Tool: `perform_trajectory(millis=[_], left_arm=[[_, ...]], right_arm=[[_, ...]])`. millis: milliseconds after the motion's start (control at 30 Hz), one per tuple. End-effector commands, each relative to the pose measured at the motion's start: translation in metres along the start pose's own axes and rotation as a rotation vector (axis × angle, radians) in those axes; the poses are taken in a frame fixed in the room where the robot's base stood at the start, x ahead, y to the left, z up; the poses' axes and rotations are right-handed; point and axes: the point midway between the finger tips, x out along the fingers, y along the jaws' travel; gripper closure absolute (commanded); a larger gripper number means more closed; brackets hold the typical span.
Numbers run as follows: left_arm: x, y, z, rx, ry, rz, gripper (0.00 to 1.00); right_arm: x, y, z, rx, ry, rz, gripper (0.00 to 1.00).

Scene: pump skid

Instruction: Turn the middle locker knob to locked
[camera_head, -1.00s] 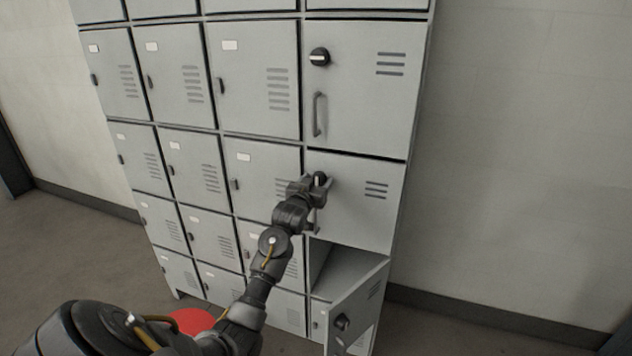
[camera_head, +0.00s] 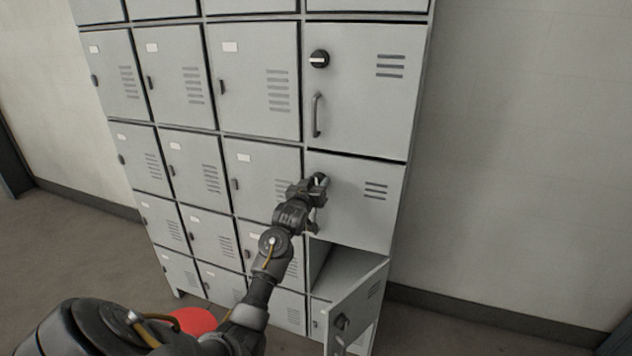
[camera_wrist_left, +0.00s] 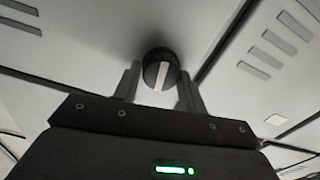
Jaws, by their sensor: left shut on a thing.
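The middle locker door (camera_head: 352,215) in the right column is closed. Its round black knob (camera_head: 320,179) is partly covered by my left gripper (camera_head: 317,187) in the head view. In the left wrist view the knob (camera_wrist_left: 160,73) sits between the two fingers of my left gripper (camera_wrist_left: 160,88), which is shut on it. The knob's white bar runs nearly upright in that view. In the head view the white mark is small and looks tilted. The door handle below is mostly hidden by the gripper. My right gripper is not in view.
The upper door (camera_head: 362,95) is closed, with its knob (camera_head: 319,59) mark level and a vertical handle (camera_head: 317,115). The lower door (camera_head: 352,310) hangs open into the room. Smaller closed lockers (camera_head: 255,80) fill the left. The wall at right is clear.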

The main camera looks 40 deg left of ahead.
Motion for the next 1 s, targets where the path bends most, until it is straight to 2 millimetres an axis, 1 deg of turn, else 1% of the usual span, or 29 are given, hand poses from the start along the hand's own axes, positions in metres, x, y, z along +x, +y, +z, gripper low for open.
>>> perform_trajectory(millis=[33, 200, 1000], left_arm=[[0.000, 0.001, -0.003, -0.038, -0.001, 0.000, 0.81], [0.000, 0.000, -0.003, -0.193, -0.001, -0.001, 0.81], [0.000, -0.003, -0.001, -0.954, 0.001, -0.001, 0.81]], right_arm=[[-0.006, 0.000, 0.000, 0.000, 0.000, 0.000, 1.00], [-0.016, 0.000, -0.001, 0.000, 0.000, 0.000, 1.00], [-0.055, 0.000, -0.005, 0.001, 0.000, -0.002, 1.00]])
